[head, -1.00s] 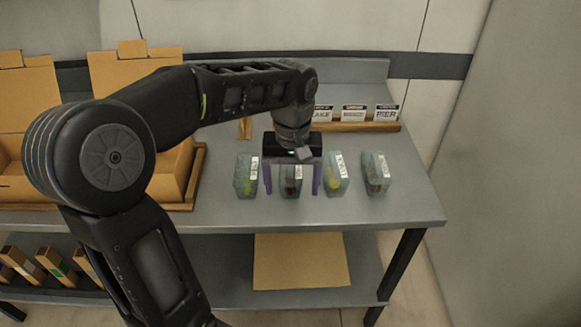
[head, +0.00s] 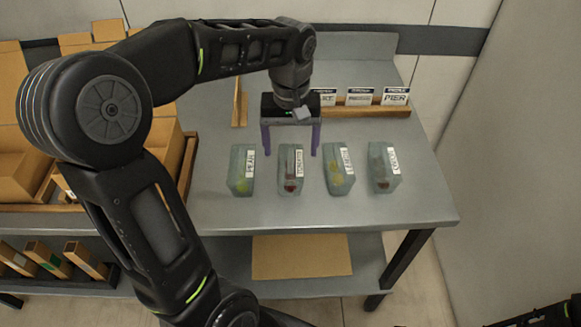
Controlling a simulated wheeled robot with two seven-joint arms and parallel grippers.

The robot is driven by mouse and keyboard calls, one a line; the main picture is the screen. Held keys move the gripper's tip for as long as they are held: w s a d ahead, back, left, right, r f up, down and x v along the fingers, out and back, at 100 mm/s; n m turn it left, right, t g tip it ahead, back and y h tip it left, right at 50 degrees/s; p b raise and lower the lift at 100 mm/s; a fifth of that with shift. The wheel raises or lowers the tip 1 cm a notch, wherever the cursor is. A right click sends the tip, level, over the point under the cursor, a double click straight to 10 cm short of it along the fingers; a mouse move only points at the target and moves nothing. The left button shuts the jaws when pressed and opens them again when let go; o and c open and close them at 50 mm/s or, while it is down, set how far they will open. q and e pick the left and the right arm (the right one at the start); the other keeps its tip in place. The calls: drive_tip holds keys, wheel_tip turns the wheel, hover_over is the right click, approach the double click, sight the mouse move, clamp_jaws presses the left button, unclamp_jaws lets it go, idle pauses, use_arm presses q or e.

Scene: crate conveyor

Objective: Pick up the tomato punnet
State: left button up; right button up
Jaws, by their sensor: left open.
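Several clear punnets with white labels stand in a row on the grey table. The second from the left (head: 290,173) has red contents low in it and looks like the tomato punnet, though its label is too small to read. My left gripper (head: 290,153) is open and empty, its two purple fingers pointing down. In the picture it is just beyond this punnet, with the fingertips near its far end and spread wider than it. I cannot tell the exact height. My right gripper is not in view.
Punnets with green (head: 241,172), yellow (head: 338,172) and dark red (head: 383,170) contents stand close on either side. A wooden rack with label cards (head: 362,111) is at the back right. Cardboard boxes (head: 165,150) fill the left. The front table strip is clear.

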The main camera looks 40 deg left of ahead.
sight(291, 158)
use_arm(q)
drive_tip(key=shift+f, duration=1.05)
drive_tip(key=shift+f+p, duration=0.45)
drive_tip(key=shift+f, duration=2.15)
drive_tip(key=shift+c, duration=0.2)
drive_tip(key=c, duration=1.4)
drive_tip(key=shift+r, duration=0.15)
wheel_tip(291, 158, up, 10)
drive_tip(key=shift+f+b, duration=0.1)
drive_tip(key=shift+b, duration=0.2)
